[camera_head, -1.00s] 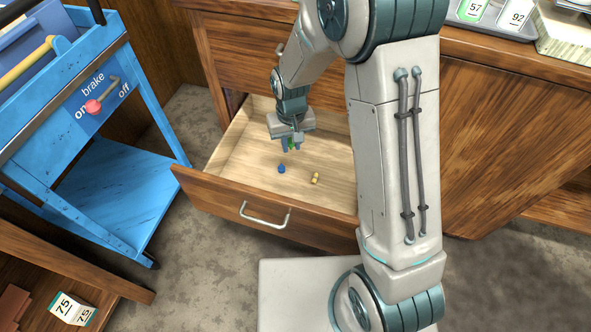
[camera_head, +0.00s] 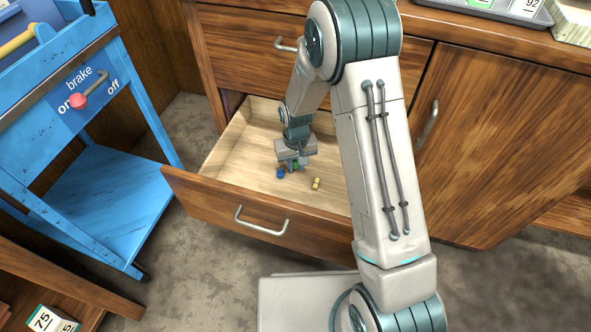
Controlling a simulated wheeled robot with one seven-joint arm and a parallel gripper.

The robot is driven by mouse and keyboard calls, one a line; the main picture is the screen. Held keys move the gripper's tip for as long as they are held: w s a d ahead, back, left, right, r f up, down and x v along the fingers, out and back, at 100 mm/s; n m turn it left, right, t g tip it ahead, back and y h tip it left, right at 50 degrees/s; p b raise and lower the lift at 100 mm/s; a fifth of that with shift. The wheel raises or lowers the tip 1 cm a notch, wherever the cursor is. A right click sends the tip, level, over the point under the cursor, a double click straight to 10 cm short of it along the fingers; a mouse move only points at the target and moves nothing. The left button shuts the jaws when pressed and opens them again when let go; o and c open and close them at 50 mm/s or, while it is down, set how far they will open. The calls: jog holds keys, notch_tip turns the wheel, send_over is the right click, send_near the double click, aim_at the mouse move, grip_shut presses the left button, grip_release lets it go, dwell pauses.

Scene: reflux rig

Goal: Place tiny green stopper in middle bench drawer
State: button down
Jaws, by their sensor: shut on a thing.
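My gripper (camera_head: 292,166) points down inside the open bench drawer (camera_head: 225,201), low over its floor. It is shut on the tiny green stopper (camera_head: 296,166), of which only a small green patch shows between the fingers. I cannot tell whether the stopper touches the drawer floor. A blue stopper (camera_head: 280,174) lies on the drawer floor just left of and in front of the fingers. A yellow stopper (camera_head: 316,183) lies to their right. My arm hides the drawer's right side.
A closed drawer (camera_head: 250,45) sits above the open one. A closed cabinet door (camera_head: 480,140) is at right. A blue cart (camera_head: 110,195) with a red-knobbed brake lever (camera_head: 80,100) stands at left. Drawer floor is bare left of the gripper.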

aim_at(295, 164)
jog(key=shift+f, duration=0.6)
jog(key=shift+s, duration=0.1)
jog(key=shift+f+b, duration=0.2)
jog(key=shift+b, duration=0.1)
jog(key=c, duration=1.6)
grip_release()
jog(key=shift+o, duration=0.2)
jog(key=shift+r, duration=0.1)
notch_tip(295, 164, up, 8)
jog(key=p, duration=0.3)
